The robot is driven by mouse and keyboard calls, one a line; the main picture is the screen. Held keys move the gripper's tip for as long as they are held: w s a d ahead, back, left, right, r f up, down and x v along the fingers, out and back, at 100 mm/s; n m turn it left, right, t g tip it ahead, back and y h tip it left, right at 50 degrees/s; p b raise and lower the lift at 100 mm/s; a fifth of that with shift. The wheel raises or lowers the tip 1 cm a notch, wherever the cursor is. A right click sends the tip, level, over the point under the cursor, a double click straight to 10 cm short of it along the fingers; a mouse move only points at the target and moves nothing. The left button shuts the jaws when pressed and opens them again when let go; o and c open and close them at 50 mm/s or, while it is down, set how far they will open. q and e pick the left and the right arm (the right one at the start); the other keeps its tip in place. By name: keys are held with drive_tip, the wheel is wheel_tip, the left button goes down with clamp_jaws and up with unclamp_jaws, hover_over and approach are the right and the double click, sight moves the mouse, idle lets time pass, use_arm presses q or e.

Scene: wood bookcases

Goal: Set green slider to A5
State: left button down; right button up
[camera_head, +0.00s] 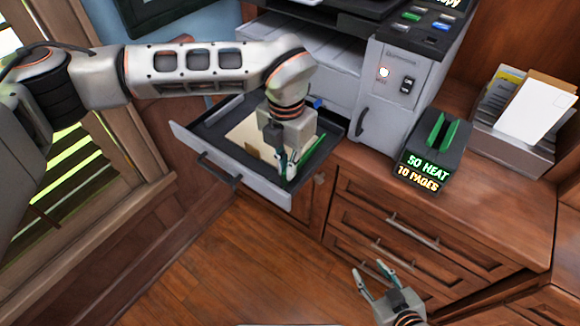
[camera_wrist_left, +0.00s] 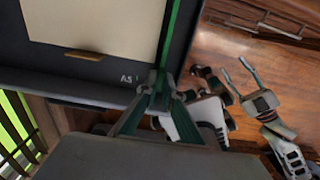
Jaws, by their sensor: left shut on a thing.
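The printer's paper tray (camera_head: 183,140) is pulled out, with cream paper (camera_head: 245,135) lying in it. The green slider (camera_head: 312,152) is a long thin bar along the tray's right side; it also shows in the left wrist view (camera_wrist_left: 174,40). My left gripper (camera_head: 286,170) reaches down into the tray and is shut on the green slider near its front end. In the left wrist view its fingertips (camera_wrist_left: 158,98) are just right of a white "A5" mark (camera_wrist_left: 128,78). My right gripper (camera_head: 368,265) is open and empty, in front of the drawers.
The printer (camera_head: 395,70) stands behind the tray. A dark box with a green lit display (camera_head: 425,170) and a grey paper holder (camera_head: 500,145) stand on the wooden cabinet to the right. Drawers with metal handles (camera_head: 415,230) are below. The floor in front is clear.

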use_arm(q)
drive_tip(key=w+a, duration=0.2)
drive_tip(key=shift+a+r, duration=0.15)
drive_tip(key=shift+a, duration=0.15)
drive_tip(key=shift+w+a, duration=0.1)
drive_tip(key=shift+a, duration=0.15)
drive_tip(key=shift+d, duration=0.1)
drive_tip(key=c, duration=2.2)
unclamp_jaws()
wheel_tip(320, 180, up, 12)
drive_tip(key=shift+f, duration=0.1)
